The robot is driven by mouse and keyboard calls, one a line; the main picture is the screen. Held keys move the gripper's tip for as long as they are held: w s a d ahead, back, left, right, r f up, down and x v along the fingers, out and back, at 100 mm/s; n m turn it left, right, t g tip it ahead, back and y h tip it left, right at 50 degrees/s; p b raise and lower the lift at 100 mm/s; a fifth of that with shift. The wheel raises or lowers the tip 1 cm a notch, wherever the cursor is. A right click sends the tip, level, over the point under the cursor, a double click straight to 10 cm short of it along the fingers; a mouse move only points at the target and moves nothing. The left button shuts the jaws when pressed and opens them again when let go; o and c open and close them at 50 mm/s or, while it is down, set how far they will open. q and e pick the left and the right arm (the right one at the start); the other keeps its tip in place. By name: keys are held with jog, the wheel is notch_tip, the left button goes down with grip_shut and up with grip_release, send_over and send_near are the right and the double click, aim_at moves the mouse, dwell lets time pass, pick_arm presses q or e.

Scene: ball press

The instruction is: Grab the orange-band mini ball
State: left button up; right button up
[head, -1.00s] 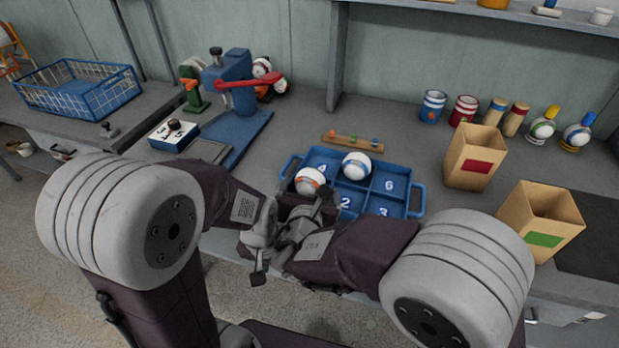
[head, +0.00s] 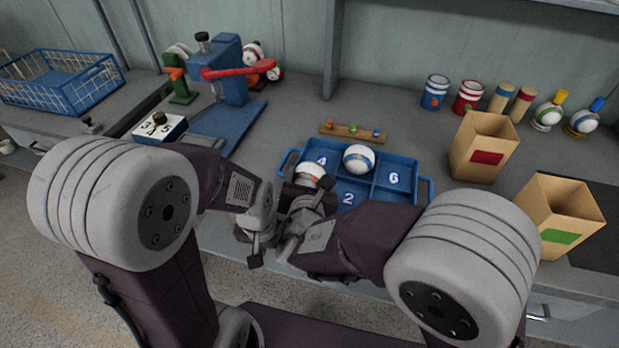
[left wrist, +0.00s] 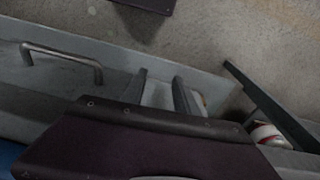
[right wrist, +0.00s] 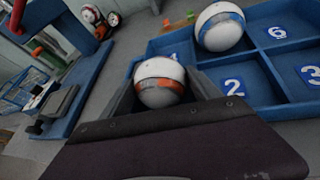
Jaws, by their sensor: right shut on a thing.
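The orange-band mini ball (head: 309,174), white with an orange and grey band, is at the left front part of the blue numbered tray (head: 427,190). In the right wrist view the ball (right wrist: 160,80) sits between the two fingers of my right gripper (right wrist: 165,92), which is shut on it. I cannot tell whether it touches the tray floor. My right gripper (head: 306,192) is partly hidden by its wrist in the head view. My left gripper (head: 268,255) is lower, in front of the counter. Its fingers (left wrist: 160,85) stand apart with nothing between them.
A blue-band ball (head: 359,158) sits in the tray's back middle. Behind are a small peg board (head: 352,132) and a blue press (head: 232,95). Cartons with red (head: 484,150) and green (head: 560,220) labels stand at right. A wire basket (head: 62,80) is far left.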

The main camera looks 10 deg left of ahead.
aim_at(310, 172)
notch_tip(310, 172, up, 5)
jog(key=shift+f+p, duration=0.15)
jog(key=shift+p, duration=0.9)
jog(key=s+d+r+p, duration=0.1)
jog(key=d+r, duration=0.5)
jog(key=d, duration=0.5)
jog(key=shift+d, duration=0.3)
jog(key=shift+r, duration=0.1)
